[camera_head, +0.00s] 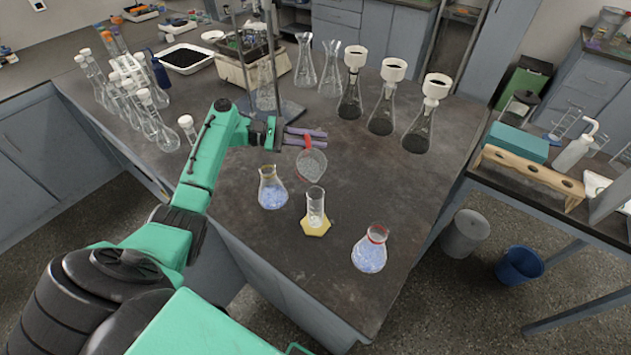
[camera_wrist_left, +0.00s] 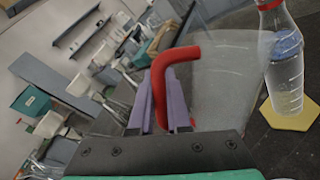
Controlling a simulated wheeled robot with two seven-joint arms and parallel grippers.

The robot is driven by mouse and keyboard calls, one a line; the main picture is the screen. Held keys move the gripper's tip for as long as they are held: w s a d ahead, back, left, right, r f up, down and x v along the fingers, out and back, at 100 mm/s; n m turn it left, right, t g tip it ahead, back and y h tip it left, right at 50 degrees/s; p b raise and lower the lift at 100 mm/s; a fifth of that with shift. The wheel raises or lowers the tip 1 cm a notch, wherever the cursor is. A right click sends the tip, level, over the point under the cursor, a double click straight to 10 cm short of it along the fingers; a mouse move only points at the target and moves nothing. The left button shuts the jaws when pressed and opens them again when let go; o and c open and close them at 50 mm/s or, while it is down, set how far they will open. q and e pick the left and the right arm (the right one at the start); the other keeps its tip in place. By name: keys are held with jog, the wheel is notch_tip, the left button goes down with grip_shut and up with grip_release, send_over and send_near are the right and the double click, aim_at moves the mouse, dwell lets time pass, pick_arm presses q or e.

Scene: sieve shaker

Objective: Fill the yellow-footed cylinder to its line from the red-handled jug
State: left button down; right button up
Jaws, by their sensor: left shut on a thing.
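The red-handled jug (camera_head: 312,167) is clear and hangs above the bench in the head view, just behind and above the cylinder; it looks tilted. My left gripper (camera_head: 318,137) is shut on its red handle. In the left wrist view the gripper's purple fingers (camera_wrist_left: 162,105) clasp the handle, and the jug's clear wall (camera_wrist_left: 222,85) is beside them. I cannot tell how much the jug holds. The yellow-footed cylinder (camera_head: 315,203) stands upright on its yellow foot (camera_head: 316,226). The foot also shows in the left wrist view (camera_wrist_left: 290,116). The cylinder's line and level are too small to read.
A flask of blue liquid (camera_head: 271,192) stands left of the cylinder, and a red-collared flask (camera_head: 370,252) stands to its right near the bench edge. Dark-filled flasks with white funnels (camera_head: 381,115) stand behind. A metal stand (camera_head: 284,105) is close behind my gripper.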

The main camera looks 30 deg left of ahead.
aim_at(317, 155)
pick_arm(q)
jog(key=shift+s+d+r+m+p, duration=0.3)
jog(key=shift+r+m, duration=0.1)
jog(key=shift+r, duration=0.15)
jog(key=shift+s+d+r+m+p, duration=0.15)
jog(key=shift+s+r+m+p, duration=0.1)
jog(key=shift+r+m, duration=0.25)
jog(key=shift+s+d+r+m+y, duration=0.1)
jog(key=shift+s+r+m+y, duration=0.05)
jog(key=shift+r+m+y, duration=0.2)
pick_arm(e)
jog(key=shift+d+r, duration=0.15)
jog(key=shift+r, duration=0.7)
pick_arm(q)
jog(key=shift+s+d+r+m+y, duration=0.15)
jog(key=shift+r+m+y, duration=0.1)
jog(key=shift+r, duration=0.15)
jog(key=shift+s+d+r+m+t, duration=0.1)
jog(key=shift+s+r+m+t, duration=0.1)
jog(key=shift+r+m+t, duration=0.15)
pick_arm(e)
jog(key=shift+f, duration=0.15)
dwell(0.4)
pick_arm(q)
jog(key=shift+s+d+r+m+b, duration=0.2)
jog(key=shift+r+m+b, duration=0.15)
jog(key=shift+b, duration=0.15)
pick_arm(e)
jog(key=shift+f, duration=0.3)
dwell(0.7)
